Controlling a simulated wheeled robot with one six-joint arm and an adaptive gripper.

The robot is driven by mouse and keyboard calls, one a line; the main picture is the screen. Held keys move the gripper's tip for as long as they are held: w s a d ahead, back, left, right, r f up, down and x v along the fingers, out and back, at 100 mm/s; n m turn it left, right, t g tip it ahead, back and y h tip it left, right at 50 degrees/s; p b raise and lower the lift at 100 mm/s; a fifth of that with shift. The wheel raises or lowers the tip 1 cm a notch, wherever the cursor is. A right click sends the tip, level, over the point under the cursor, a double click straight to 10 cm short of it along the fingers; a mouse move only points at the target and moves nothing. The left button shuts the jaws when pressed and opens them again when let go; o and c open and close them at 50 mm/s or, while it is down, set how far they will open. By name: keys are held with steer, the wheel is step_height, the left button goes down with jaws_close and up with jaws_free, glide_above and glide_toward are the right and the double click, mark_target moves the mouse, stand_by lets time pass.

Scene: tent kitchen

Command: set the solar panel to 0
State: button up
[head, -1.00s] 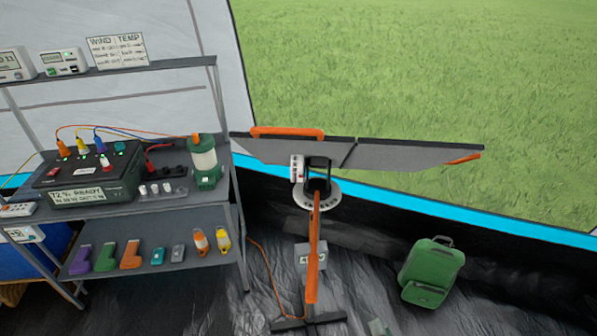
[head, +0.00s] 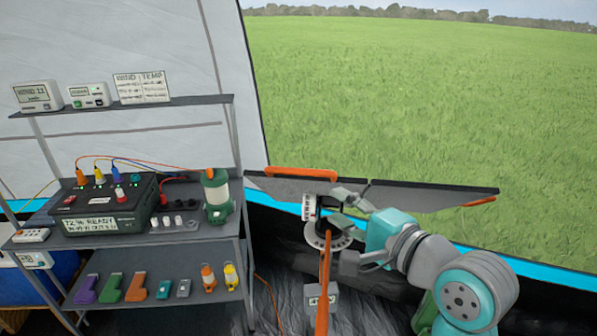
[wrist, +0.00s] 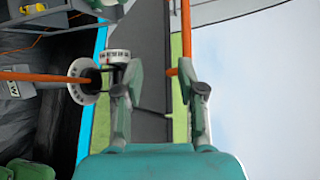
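The solar panel (head: 420,195) is a wide grey board with dark edges on an orange post (head: 323,285), in front of the tent opening. An orange handle (head: 300,173) runs along its top left edge; it also shows in the wrist view (wrist: 186,25). A white round dial (head: 326,240) with dark marks and a small white marked drum (head: 309,207) sit at the pivot; the markings are too small to read. My gripper (head: 340,207) is at the pivot, just right of the drum. In the wrist view, its fingers (wrist: 158,75) are apart, with the panel behind them and nothing clearly held.
A metal shelf (head: 200,250) at left carries a power box (head: 110,205), a green lantern (head: 217,195) and several small tools. A green bag (head: 425,312) is partly hidden behind my arm.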

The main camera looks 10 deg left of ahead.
mark_target(302, 173)
steer(key=shift+g+y, duration=0.3)
steer(key=shift+g, duration=0.2)
steer(key=w+a, duration=0.2)
steer(key=a, duration=0.1)
steer(key=w+a+r, duration=0.1)
steer(key=w+a, duration=0.1)
steer(key=a, duration=0.1)
steer(key=w+a+r, duration=0.1)
steer(key=w+a, duration=0.2)
steer(key=shift+r, duration=0.25)
jaws_close()
steer(key=shift+d, duration=0.1)
